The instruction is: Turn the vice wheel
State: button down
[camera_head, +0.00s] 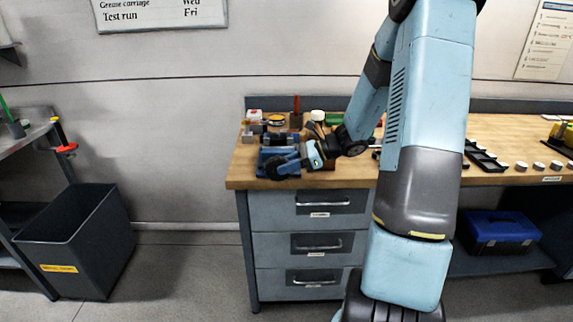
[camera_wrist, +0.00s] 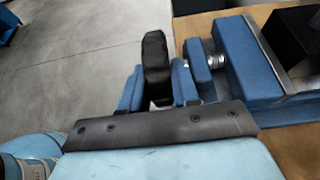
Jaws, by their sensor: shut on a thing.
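The blue vice (camera_head: 267,155) is mounted at the front left of the workbench, its wheel (camera_head: 275,168) at the bench's front edge. My gripper (camera_head: 294,163) reaches the wheel from the right. In the wrist view the dark wheel (camera_wrist: 155,55) stands edge-on between the two blue fingers of my gripper (camera_wrist: 157,85), which is shut on its rim. A silver screw (camera_wrist: 216,60) and the blue vice body (camera_wrist: 245,55) lie to the right of the wheel. The fingers partly hide the wheel's lower part.
The wooden workbench (camera_head: 510,135) has several small items crowded behind the vice. A black tray (camera_head: 485,158) and several white-topped pieces lie at the right. A grey bin (camera_head: 85,235) stands on the floor at left, with open floor between.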

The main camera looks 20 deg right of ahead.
jog(key=y, duration=0.1)
jog(key=f+t+y, duration=0.1)
jog(key=y, duration=0.3)
jog(key=shift+s+d+f+t, duration=0.2)
jog(key=shift+d+f+t, duration=0.1)
jog(key=shift+f+t, duration=0.1)
jog(key=shift+y, duration=0.4)
jog(key=c, duration=1.2)
grip_release()
jog(key=shift+r, duration=0.1)
jog(key=v, duration=1.2)
